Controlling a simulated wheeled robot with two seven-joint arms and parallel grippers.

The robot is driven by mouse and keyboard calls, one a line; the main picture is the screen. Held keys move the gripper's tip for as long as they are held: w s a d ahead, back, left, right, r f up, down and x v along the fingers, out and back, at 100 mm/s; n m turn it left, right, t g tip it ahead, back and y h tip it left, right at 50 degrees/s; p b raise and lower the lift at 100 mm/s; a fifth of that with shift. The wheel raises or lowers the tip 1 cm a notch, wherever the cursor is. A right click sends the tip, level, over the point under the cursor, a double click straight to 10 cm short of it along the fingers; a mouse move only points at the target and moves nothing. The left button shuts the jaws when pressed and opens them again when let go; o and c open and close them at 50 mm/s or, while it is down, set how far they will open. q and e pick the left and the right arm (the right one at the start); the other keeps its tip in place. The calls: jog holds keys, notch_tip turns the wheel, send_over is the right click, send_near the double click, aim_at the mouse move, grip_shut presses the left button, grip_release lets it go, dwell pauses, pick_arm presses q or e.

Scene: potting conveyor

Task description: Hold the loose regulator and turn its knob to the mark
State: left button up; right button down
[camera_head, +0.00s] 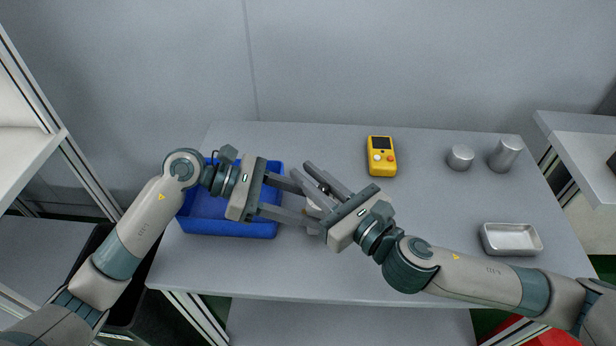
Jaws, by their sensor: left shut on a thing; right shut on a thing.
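The regulator (313,210) is a small pale body near the middle of the table, mostly hidden by the fingers of both grippers. My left gripper (311,206) comes in from the left and is shut on the regulator's body. My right gripper (302,171) comes in from the lower right, its fingers crossing above the left ones. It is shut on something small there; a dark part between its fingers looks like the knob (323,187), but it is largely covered. The mark cannot be made out.
A blue bin (232,229) stands at the left, under my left gripper. A yellow handheld device (381,157) is at the back. Two grey cylinders (460,158) (505,153) stand back right, and a metal tray (511,240) lies front right. The table's centre right is clear.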

aim_at(328, 193)
jog(key=shift+f, duration=0.1)
dwell(0.3)
jog(key=c, duration=1.6)
grip_release()
jog(key=shift+c, duration=0.2)
jog(key=shift+s+d, duration=0.1)
jog(key=shift+d, duration=0.05)
jog(key=shift+v, duration=3.6)
